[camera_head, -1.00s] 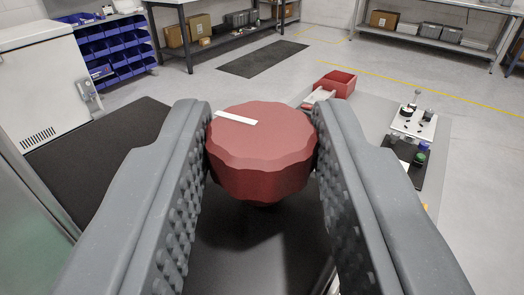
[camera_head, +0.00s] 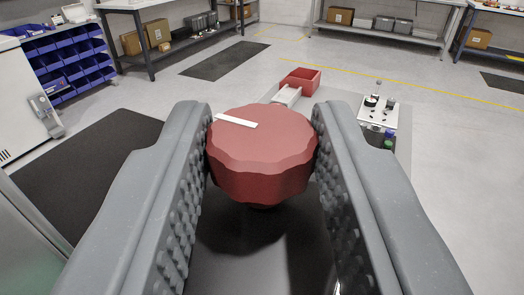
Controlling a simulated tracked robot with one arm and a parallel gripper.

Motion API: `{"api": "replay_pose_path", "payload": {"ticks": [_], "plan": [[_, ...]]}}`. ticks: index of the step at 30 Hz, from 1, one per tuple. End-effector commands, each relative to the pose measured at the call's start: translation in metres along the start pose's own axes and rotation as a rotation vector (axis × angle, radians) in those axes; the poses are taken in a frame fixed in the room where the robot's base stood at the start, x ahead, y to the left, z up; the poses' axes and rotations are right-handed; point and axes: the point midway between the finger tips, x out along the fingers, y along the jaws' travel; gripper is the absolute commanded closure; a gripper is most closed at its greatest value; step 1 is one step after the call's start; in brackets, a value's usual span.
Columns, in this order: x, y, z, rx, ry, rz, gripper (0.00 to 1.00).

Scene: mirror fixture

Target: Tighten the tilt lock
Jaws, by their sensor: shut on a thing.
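A red scalloped knob (camera_head: 262,155), the tilt lock, sits upright in the middle of the view. A white marker line (camera_head: 236,120) lies on the left of its top face. My gripper (camera_head: 262,150) has its two grey studded fingers shut on the knob, one on each side. A short dark part shows under the knob, above a dark glossy surface (camera_head: 262,260). The rest of what the knob is fixed to is hidden.
A red bin (camera_head: 301,79) and a white board with small parts (camera_head: 378,112) lie beyond the knob. Blue bins (camera_head: 72,65) stand at the upper left, beside a white cabinet (camera_head: 15,105). Workbenches line the back. Open floor lies between.

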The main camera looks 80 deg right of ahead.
Motion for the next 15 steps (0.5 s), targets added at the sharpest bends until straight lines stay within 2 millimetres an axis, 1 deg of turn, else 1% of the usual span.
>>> {"api": "replay_pose_path", "payload": {"ticks": [6,7,9,15], "plan": [[-0.0015,-0.0016,-0.0023,0.000,0.004,-0.006,0.93],[-0.0015,-0.0016,-0.0023,0.000,0.004,-0.005,0.64],[-0.0014,-0.0015,-0.0020,0.000,0.004,-0.005,0.48],[-0.0009,-0.0011,-0.0010,0.000,0.002,-0.004,0.48]]}}
